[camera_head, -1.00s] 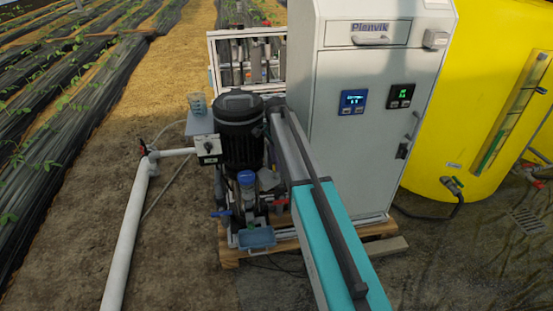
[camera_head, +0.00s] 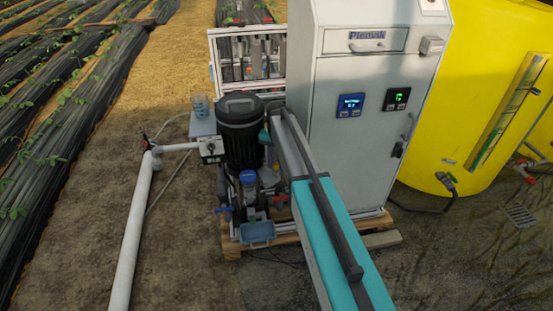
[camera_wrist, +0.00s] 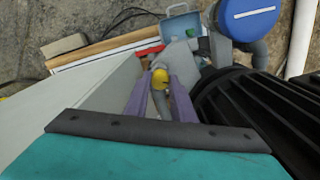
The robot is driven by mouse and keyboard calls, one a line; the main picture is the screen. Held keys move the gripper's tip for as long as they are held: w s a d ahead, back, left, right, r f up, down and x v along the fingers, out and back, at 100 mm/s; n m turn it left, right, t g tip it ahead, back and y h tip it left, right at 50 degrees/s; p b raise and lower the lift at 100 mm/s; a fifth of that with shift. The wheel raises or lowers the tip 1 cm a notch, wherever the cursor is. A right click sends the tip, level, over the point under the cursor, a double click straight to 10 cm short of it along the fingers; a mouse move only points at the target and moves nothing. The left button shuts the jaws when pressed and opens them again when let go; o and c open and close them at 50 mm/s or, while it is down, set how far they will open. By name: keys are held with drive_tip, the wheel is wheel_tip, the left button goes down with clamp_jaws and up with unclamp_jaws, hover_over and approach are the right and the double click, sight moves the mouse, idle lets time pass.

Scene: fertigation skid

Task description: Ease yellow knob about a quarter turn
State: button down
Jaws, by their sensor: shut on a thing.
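The yellow knob (camera_wrist: 160,78) shows in the wrist view, between the two purple fingers of my gripper (camera_wrist: 160,84). The fingers are shut on it, one on each side. A grey fitting lies just beyond it.
The black pump motor (camera_head: 241,132) stands left of my arm, and its ribs (camera_wrist: 250,105) are close on the right in the wrist view. The grey cabinet (camera_head: 350,150) is right of my arm. A blue-capped filter (camera_wrist: 248,18), a red handle (camera_wrist: 150,50) and a blue tray (camera_head: 257,233) are near.

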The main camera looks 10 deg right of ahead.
sight(276, 164)
drive_tip(key=n+p, duration=0.2)
drive_tip(key=n, duration=0.3)
drive_tip(key=shift+n, duration=0.3)
idle(0.4)
drive_tip(key=c, duration=1.5)
unclamp_jaws()
drive_tip(key=shift+r, duration=0.2)
wheel_tip(276, 164, up, 14)
drive_tip(key=shift+f, duration=0.25)
drive_tip(key=shift+f, duration=0.1)
